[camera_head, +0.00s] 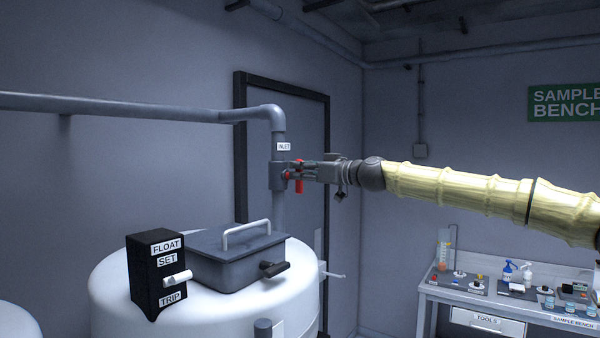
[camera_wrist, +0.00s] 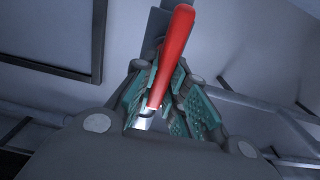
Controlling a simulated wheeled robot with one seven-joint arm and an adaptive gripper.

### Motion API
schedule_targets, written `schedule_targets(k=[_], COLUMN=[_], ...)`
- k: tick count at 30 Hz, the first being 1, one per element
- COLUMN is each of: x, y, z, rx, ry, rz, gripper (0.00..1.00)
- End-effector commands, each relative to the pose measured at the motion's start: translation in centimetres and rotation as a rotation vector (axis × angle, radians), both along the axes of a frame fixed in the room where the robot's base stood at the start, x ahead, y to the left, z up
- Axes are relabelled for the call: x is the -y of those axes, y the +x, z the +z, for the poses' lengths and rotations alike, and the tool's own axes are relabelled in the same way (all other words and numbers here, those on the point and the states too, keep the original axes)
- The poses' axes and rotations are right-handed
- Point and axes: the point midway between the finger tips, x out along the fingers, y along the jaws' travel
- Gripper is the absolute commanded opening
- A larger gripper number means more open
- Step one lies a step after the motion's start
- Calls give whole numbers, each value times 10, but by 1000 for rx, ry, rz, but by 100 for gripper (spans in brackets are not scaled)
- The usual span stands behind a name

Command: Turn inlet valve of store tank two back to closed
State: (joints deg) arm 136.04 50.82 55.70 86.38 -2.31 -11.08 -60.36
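The inlet valve (camera_head: 278,176) sits on a vertical grey pipe above the white tank, under an INLET label (camera_head: 284,146). Its red lever (camera_head: 299,186) points down, roughly in line with the pipe. My gripper (camera_head: 292,172) reaches in from the right, with its fingers at the valve and the upper part of the lever. In the wrist view, the red lever (camera_wrist: 170,55) runs between the teal finger pads of my gripper (camera_wrist: 165,72), which stand close on both sides. Whether the pads press on it cannot be told. The lever's pivot is partly hidden.
On the white tank (camera_head: 110,290) stand a black FLOAT SET/TRIP box (camera_head: 142,265) and a grey lidded hatch (camera_head: 225,270) with handles. A grey door (camera_head: 310,130) is behind the pipe. A sample bench (camera_head: 430,292) with bottles stands at the lower right.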

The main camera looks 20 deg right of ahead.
Motion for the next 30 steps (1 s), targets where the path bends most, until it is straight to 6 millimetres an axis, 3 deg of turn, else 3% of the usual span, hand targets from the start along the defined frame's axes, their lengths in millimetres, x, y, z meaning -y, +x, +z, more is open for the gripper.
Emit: schedule_targets(k=[14, 30], x=[0, 4], y=[2, 6], z=[-8, -14], rx=[-50, -333], ry=[53, 409], rz=[0, 2], gripper=[0, 0])
